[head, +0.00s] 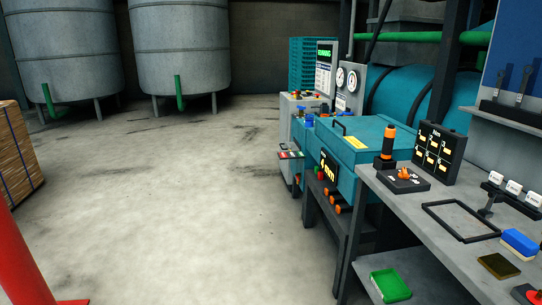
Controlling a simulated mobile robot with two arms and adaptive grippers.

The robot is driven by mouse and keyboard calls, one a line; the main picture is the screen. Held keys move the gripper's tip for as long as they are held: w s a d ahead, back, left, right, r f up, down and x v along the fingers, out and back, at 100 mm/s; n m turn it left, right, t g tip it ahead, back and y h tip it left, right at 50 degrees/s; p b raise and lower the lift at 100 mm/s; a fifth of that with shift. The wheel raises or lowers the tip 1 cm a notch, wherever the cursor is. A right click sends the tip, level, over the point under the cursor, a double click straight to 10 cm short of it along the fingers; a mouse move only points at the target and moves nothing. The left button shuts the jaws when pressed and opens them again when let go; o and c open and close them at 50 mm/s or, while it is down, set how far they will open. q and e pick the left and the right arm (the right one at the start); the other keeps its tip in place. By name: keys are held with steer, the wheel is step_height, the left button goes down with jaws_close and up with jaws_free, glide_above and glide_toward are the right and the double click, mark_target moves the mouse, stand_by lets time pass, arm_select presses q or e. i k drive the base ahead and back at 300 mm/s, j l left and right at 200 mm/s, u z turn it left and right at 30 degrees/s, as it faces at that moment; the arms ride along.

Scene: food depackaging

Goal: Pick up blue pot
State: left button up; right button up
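I cannot make out a blue pot in the head view. Small blue items (301,110) sit on top of the grey machine cabinet in the middle distance, too small to identify. A blue and white block (519,243) lies on the grey workbench (405,203) at the right; it looks like a flat block, not a pot. Neither of my grippers shows in the view.
A teal machine (368,140) stands beside the bench. A green tray (391,285) is low at its front. Stacked teal crates (301,66) stand behind. A red post (15,260) is at lower left, brown stacked goods (16,155) beyond. The concrete floor (190,210) is clear.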

mark_target(309, 119)
steer(key=i+z, duration=0.1)
steer(key=i, duration=0.6)
steer(key=i+j, duration=0.15)
steer(key=i, duration=0.55)
steer(key=i+j+z, duration=0.15)
steer(key=i, duration=0.6)
steer(key=i+j+z, duration=0.1)
steer(key=i+z, duration=0.15)
steer(key=i, duration=0.15)
steer(key=i+j+z, duration=0.4)
steer(key=i+j, duration=0.35)
steer(key=j, duration=0.25)
steer(key=i+j+z, duration=0.15)
steer(key=j, duration=0.2)
steer(key=i+j, duration=0.25)
steer(key=i+j+z, duration=0.15)
steer(key=j, duration=0.35)
steer(key=i+j, duration=0.2)
steer(key=j, duration=0.2)
steer(key=i+j+z, duration=0.15)
steer(key=j, duration=0.25)
